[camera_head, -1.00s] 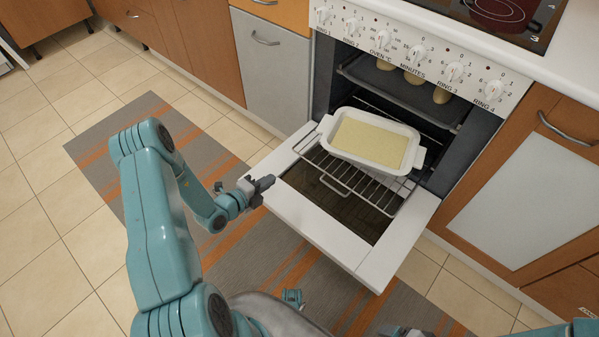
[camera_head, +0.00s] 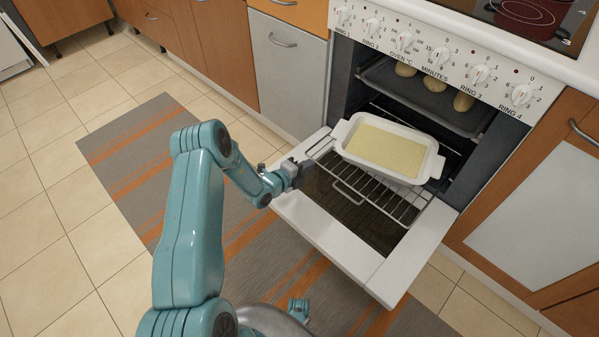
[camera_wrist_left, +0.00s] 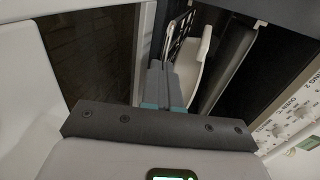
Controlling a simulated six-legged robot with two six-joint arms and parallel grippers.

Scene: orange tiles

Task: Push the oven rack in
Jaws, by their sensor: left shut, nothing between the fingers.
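The oven rack (camera_head: 372,196) is a wire grid pulled partly out over the lowered oven door (camera_head: 312,218). A white baking dish (camera_head: 389,150) with pale yellow contents sits on it. My left gripper (camera_head: 304,171) is shut and empty, at the left side of the door near the rack's left front corner. I cannot tell whether it touches the rack. In the left wrist view its shut fingers (camera_wrist_left: 160,85) point toward the rack (camera_wrist_left: 178,38) and the white dish (camera_wrist_left: 196,65). My right gripper is not in view.
A tray with several round pale items (camera_head: 435,84) is on a higher level inside the oven. A control panel with knobs (camera_head: 437,55) is above it. Cabinets flank the oven, and a striped rug (camera_head: 140,150) lies on the tiled floor.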

